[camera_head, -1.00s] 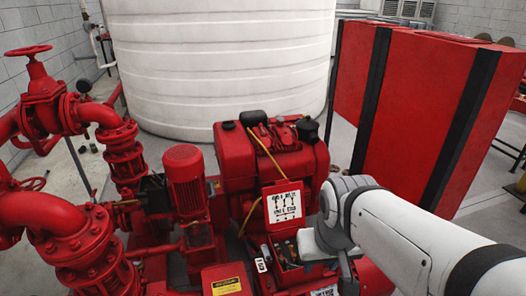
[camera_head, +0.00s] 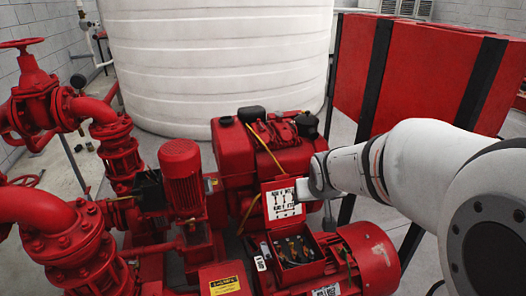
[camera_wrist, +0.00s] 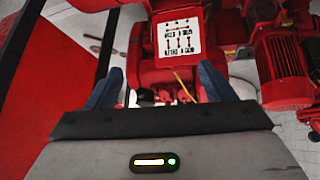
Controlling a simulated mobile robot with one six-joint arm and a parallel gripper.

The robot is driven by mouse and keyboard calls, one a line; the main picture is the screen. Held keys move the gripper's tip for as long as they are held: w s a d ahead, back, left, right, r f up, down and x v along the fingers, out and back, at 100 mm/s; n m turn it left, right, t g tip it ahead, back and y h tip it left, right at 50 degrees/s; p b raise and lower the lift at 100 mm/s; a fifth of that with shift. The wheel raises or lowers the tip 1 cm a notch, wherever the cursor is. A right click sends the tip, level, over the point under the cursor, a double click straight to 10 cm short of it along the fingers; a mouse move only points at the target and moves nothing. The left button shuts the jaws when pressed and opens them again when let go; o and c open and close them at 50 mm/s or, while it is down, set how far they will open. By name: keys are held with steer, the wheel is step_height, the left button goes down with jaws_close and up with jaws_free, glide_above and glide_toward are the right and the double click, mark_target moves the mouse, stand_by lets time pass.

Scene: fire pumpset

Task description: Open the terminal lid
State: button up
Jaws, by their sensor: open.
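The terminal lid (camera_head: 283,203), red with a white diagram label, stands raised at the back of the terminal box (camera_head: 297,258) in the head view. The box is open on top, and its inner terminals and wires show. In the wrist view the lid's label (camera_wrist: 180,35) is ahead, near the top. My gripper (camera_wrist: 160,88) is open, with its two blue fingers spread wide and nothing seen between them. In the head view my wrist is just right of the lid; whether it touches cannot be told, and the fingers are hidden.
The red motor (camera_head: 368,255) lies right of the box and the red engine (camera_head: 265,150) is behind it. A small upright red motor (camera_head: 181,178) and pipes (camera_head: 55,225) fill the left.

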steer(key=w+f+t+b, duration=0.25)
steer(key=w+f, duration=0.25)
steer(key=w, duration=0.7)
steer(key=n+t+y+b, duration=0.2)
steer(key=t+y+b, duration=0.1)
steer(key=t, duration=0.1)
glide_toward(282, 176)
steer(key=shift+y, duration=0.3)
steer(key=x, duration=0.8)
steer(key=shift+w+d+f, duration=0.1)
steer(key=shift+w, duration=0.25)
